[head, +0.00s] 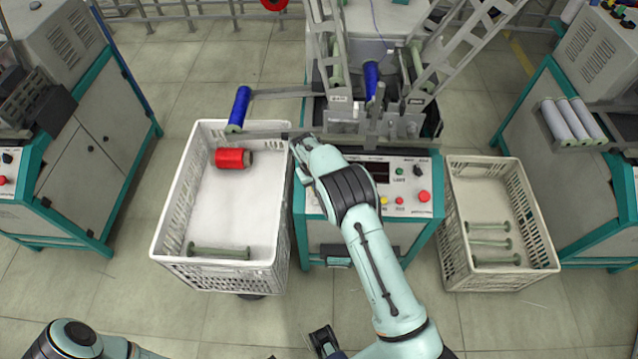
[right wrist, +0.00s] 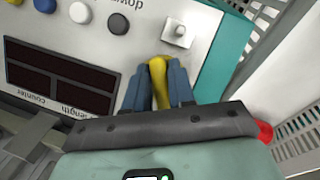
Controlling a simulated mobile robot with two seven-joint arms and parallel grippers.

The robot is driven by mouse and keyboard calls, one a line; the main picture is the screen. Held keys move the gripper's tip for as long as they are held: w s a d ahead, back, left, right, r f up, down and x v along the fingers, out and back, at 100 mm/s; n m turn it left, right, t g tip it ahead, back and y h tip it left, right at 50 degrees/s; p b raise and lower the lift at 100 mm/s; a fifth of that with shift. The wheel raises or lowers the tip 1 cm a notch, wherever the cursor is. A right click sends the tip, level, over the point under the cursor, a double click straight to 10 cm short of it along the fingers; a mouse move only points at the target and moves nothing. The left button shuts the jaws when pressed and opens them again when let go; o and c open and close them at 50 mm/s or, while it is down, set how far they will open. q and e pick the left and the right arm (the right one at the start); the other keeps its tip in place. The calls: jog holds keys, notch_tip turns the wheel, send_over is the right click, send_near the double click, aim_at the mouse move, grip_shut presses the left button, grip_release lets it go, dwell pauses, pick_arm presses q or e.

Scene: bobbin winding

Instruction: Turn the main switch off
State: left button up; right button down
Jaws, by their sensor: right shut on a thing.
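The winding machine's control panel (head: 410,180) is in the middle of the head view, its left part covered by my right arm. My right gripper (head: 300,146) is over the panel's left end. In the right wrist view my right gripper (right wrist: 158,80) is shut on a yellow handle (right wrist: 158,70), one blue-grey finger on each side. It looks like the main switch handle, but no label for it is readable. Its base is hidden by the fingers. A dark part (head: 325,340) at the bottom edge of the head view may be my left gripper, mostly cut off.
A metal toggle (right wrist: 178,32) and a black knob (right wrist: 120,24) sit close to my right fingers. A white crate (head: 168,215) with a red spool (head: 231,158) stands left of the machine. Another crate (head: 452,225) with empty bobbins stands right. Floor in front is clear.

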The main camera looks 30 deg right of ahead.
jog(key=shift+n, duration=0.3)
jog(key=c, duration=1)
grip_release()
jog(key=shift+c, duration=0.2)
jog(key=shift+r, duration=0.1)
notch_tip(320, 180, up, 13)
jog(key=a, duration=0.3)
jog(key=shift+p, duration=0.35)
